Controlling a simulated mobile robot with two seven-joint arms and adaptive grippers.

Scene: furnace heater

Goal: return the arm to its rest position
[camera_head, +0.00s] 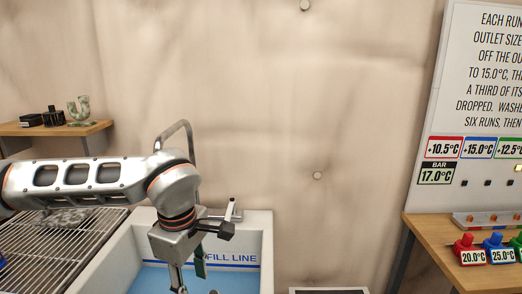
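My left arm comes in from the left, and my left gripper (188,277) points down over the white basin (259,226). The basin holds blue liquid or has a blue floor, and a "FILL LINE" label (232,258) marks its back wall. The fingertips run near the bottom edge, and a dark green piece shows beside them. I cannot tell whether it is part of the gripper or held, nor whether the gripper is open or shut. My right gripper is out of view.
A wire rack (40,252) lies left of the basin. A wooden shelf (85,132) holds a pale green curved object (79,110) and dark blocks. A tap (180,128) rises behind my arm. At right, a wooden table (425,228) carries red (467,246) and blue (495,246) labelled pieces below a sign (485,70).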

